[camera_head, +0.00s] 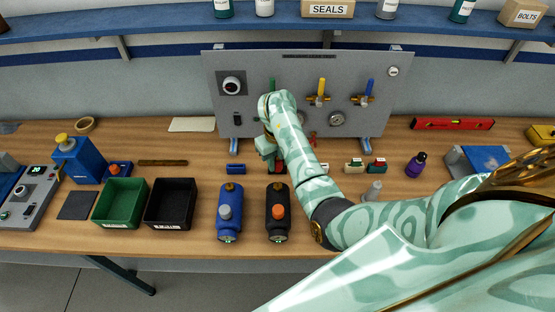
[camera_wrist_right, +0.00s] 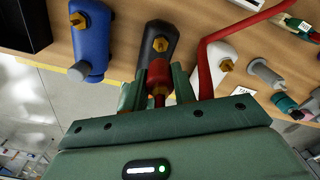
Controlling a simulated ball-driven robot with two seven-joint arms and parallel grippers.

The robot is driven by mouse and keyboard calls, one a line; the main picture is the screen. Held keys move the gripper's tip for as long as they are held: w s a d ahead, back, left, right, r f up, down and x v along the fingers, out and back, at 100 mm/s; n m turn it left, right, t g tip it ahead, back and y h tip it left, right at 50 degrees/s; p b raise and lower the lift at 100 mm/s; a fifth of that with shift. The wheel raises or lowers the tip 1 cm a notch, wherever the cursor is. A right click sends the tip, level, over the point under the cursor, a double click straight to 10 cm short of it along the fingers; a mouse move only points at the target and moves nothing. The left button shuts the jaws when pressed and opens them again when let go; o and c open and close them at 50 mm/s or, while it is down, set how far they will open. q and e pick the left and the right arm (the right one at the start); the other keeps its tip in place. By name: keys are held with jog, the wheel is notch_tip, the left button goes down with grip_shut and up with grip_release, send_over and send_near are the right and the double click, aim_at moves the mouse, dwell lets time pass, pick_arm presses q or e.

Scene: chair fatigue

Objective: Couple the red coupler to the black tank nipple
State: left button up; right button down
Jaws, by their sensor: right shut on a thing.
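The black tank (camera_head: 278,230) stands near the front of the bench, right of a blue tank (camera_head: 229,228). My right gripper (camera_head: 275,162) is on the panel side of the black tank in the head view. In the right wrist view it is shut on the red coupler (camera_wrist_right: 158,75), which lines up with the black tank. The fingers hide part of the coupler. I cannot tell whether coupler and nipple touch. My left gripper is in neither view.
A red hose (camera_wrist_right: 204,62) bends past a white tank (camera_wrist_right: 225,52) in the right wrist view. A grey valve panel (camera_head: 300,70) stands behind. A green bin (camera_head: 120,200) and a black bin (camera_head: 171,201) are at left. A grey bottle (camera_head: 373,191) is at right.

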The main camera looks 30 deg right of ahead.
aim_at(278, 172)
jog(key=shift+f+b, duration=0.6)
jog(key=shift+f, duration=0.2)
notch_tip(278, 172, down, 4)
jog(key=b, duration=0.3)
jog(key=shift+f, duration=0.1)
dwell(1.0)
jog(key=shift+f+b, duration=1.15)
jog(key=shift+f, duration=0.25)
jog(key=c, duration=1.1)
grip_release()
jog(key=shift+o, duration=0.2)
